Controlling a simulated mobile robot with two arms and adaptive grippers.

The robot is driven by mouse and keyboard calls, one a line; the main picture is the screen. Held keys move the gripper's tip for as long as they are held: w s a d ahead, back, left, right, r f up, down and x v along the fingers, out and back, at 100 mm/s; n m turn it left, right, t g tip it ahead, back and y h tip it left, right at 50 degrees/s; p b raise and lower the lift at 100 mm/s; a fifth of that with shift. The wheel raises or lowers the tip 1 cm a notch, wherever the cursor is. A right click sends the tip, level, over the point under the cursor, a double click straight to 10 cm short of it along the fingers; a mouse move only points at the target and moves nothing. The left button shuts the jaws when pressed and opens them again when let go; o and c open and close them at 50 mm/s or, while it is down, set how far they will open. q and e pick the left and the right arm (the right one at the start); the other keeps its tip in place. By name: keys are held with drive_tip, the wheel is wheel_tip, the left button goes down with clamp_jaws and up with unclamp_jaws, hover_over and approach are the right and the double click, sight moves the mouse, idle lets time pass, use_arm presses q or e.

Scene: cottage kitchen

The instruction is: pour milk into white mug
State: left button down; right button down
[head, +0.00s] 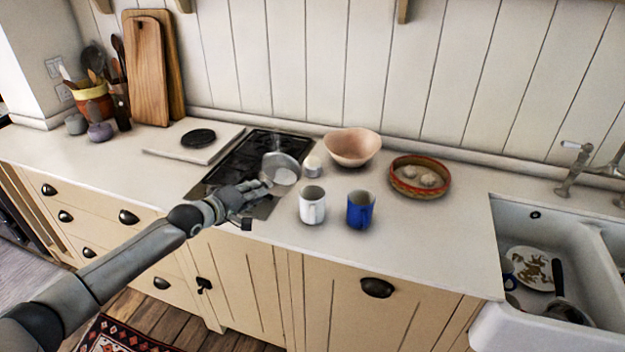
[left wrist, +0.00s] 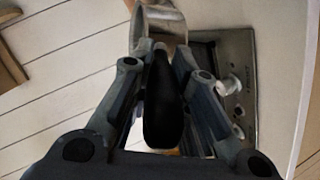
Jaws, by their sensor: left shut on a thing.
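The white mug (head: 311,208) stands upright on the counter near its front edge, just right of the hob. A small metal saucepan (head: 275,160) with white milk (head: 285,176) in it is over the right part of the hob, left of and behind the white mug. My left gripper (head: 252,190) is shut on the saucepan's handle, which the fingers hide in the head view. The black handle (left wrist: 163,105) shows between the fingers in the left wrist view, with part of the metal pan (left wrist: 162,22) beyond. My right gripper is not in view.
A blue mug (head: 360,211) stands close right of the white mug. The hob (head: 240,160) is left; the sink (head: 505,240) is right. Counter between basket and sink is clear.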

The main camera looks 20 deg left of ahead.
use_arm(q)
drive_tip(key=shift+d+r, duration=0.3)
drive_tip(key=shift+d, duration=0.1)
drive_tip(key=d+r+m+y+b, duration=0.2)
drive_tip(key=d+m, duration=0.1)
drive_tip(key=shift+s+d+r+t, duration=0.15)
drive_tip(key=shift+s+r+t, duration=0.2)
drive_tip(key=shift+s+t, duration=0.05)
drive_tip(key=shift+s+d+f+m+y+b, duration=0.15)
drive_tip(key=shift+d+m+b, duration=0.1)
drive_tip(key=shift+m+b, duration=0.3)
drive_tip(key=shift+s+d+m+y+b, duration=0.15)
drive_tip(key=shift+d+m+b, duration=0.1)
drive_tip(key=shift+m+b, duration=0.3)
drive_tip(key=shift+w, duration=0.1)
drive_tip(key=shift+d+m+t+y+b, duration=0.3)
drive_tip(key=shift+d+m+b, duration=0.05)
drive_tip(key=shift+m+b, duration=0.1)
